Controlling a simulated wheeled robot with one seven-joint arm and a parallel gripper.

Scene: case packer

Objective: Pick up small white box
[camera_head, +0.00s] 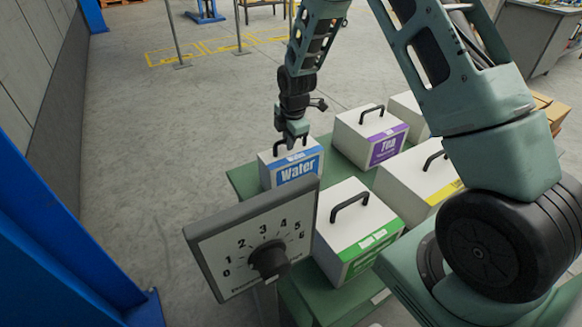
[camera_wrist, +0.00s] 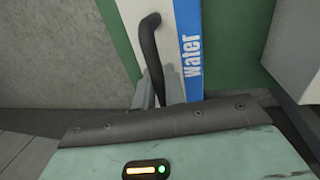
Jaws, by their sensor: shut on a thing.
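A small white box with a blue "Water" label (camera_head: 298,169) stands at the far left corner of the green table (camera_head: 242,180). It has a black handle on top. My gripper (camera_head: 291,142) is above this box, with its fingers at the handle. In the wrist view the fingers (camera_wrist: 160,90) are closed around the black handle (camera_wrist: 149,42), beside the white top and the blue label (camera_wrist: 190,45). The box looks upright; I cannot tell whether it is clear of the table.
A purple-labelled "Tea" box (camera_head: 370,137), a green-labelled box (camera_head: 357,232) and a yellow-labelled box (camera_head: 417,182) stand close by on the table. A dial panel (camera_head: 215,250) is in front. A blue post (camera_head: 60,265) stands at left. Open floor lies behind the table.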

